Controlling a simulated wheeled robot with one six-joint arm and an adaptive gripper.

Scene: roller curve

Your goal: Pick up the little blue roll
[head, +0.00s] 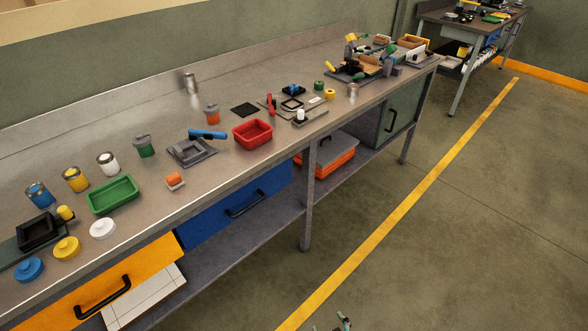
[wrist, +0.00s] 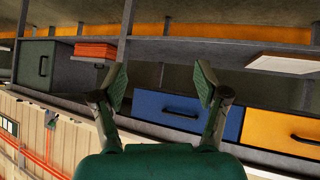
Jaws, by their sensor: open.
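A small blue thing (head: 293,88), which looks like the little blue roll, sits on or against a small black piece at the middle back of the workbench (head: 225,165) in the head view. It is too small there to make out its exact shape. A green roll (head: 319,85) and a yellow roll (head: 330,94) stand just right of it. My gripper (wrist: 160,80) is open and empty in the wrist view, with drawers and a shelf behind its fingers. Small parts of it show at the bottom edge of the head view, over the floor, well away from the bench top. The wrist view shows no blue roll.
A red tray (head: 253,132), a grey block with a blue-handled tool (head: 207,134), a green tray (head: 113,195) and several cans and lids stand along the bench. A cluttered tool tray (head: 365,66) is farther right. The floor (head: 430,240) before the bench is clear.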

